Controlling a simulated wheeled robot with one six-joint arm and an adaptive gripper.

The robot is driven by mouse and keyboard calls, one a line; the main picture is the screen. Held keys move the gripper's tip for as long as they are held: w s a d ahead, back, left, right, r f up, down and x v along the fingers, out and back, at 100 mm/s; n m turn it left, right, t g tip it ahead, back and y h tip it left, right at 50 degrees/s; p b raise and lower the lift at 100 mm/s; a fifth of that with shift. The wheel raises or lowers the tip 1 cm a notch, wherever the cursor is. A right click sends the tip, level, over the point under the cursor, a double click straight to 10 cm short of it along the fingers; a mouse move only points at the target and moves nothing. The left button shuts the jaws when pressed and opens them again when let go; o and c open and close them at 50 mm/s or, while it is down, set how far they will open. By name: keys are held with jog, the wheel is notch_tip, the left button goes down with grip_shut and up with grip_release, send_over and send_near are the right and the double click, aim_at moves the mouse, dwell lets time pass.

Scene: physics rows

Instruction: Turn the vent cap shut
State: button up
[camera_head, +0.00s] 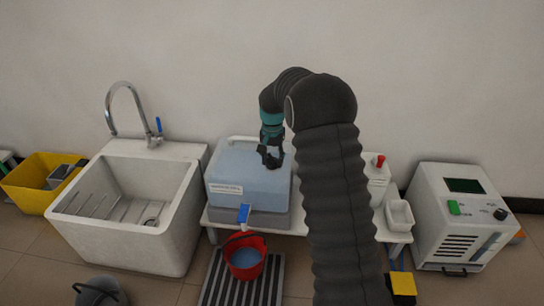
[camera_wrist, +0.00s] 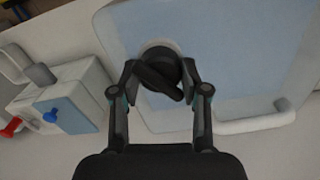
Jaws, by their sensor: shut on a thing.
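The vent cap (camera_wrist: 158,67) is a dark round cap with a bar-like grip, set in a pale ring on top of the light-blue tank (camera_head: 240,180). The tank's blue top also fills much of the wrist view (camera_wrist: 235,45). My gripper (camera_wrist: 160,77) is shut on the cap, with one finger on each side of it. In the head view my gripper (camera_head: 271,157) reaches down onto the tank's top near its right side, and the cap cannot be made out there. The bar lies at a slant between the fingers.
A blue-handled tap (camera_head: 244,213) is on the tank's front, above a red bucket (camera_head: 245,258). A sink (camera_head: 120,215) stands left. A white box with a red knob (camera_head: 380,161) stands right on the bench, near a small white tray (camera_head: 399,215). A white machine (camera_head: 460,215) is farther right.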

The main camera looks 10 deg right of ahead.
aim_at(272, 157)
jog(key=n+p, duration=0.1)
jog(key=n, duration=0.4)
jog(key=shift+n, duration=0.3)
jog(key=n+p, duration=0.1)
jog(key=n, duration=0.4)
jog(key=shift+w, duration=0.1)
jog(key=shift+n, duration=0.4)
jog(key=o, duration=1.1)
jog(key=shift+o, duration=0.2)
notch_tip(272, 157, up, 12)
